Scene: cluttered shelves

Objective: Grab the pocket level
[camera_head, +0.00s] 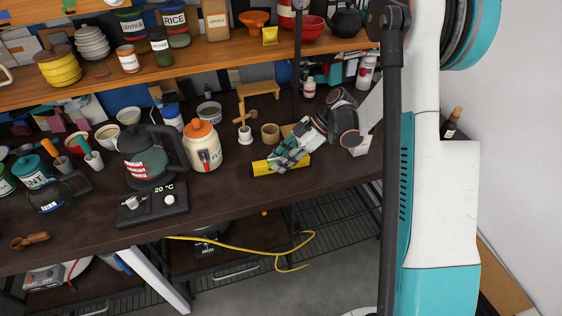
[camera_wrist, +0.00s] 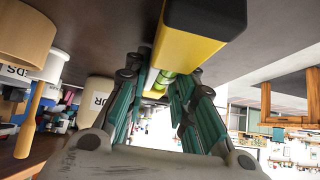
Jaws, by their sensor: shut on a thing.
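The pocket level is a yellow bar with a dark end and a green vial. In the head view the pocket level (camera_head: 266,167) is on or just above the dark counter near its front edge, right of the cream jar. In the wrist view the pocket level (camera_wrist: 186,54) runs between the fingers, with its green vial near the fingertips. My gripper (camera_head: 284,160) is shut on it, and my gripper also shows in the wrist view (camera_wrist: 165,85). The fingers cover part of the bar. I cannot tell whether the level still touches the counter.
A cream jar with an orange lid (camera_head: 202,147) stands to the left. A kettle (camera_head: 150,155) sits farther left. The counter's front strip right of the scale (camera_head: 152,205) is clear.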

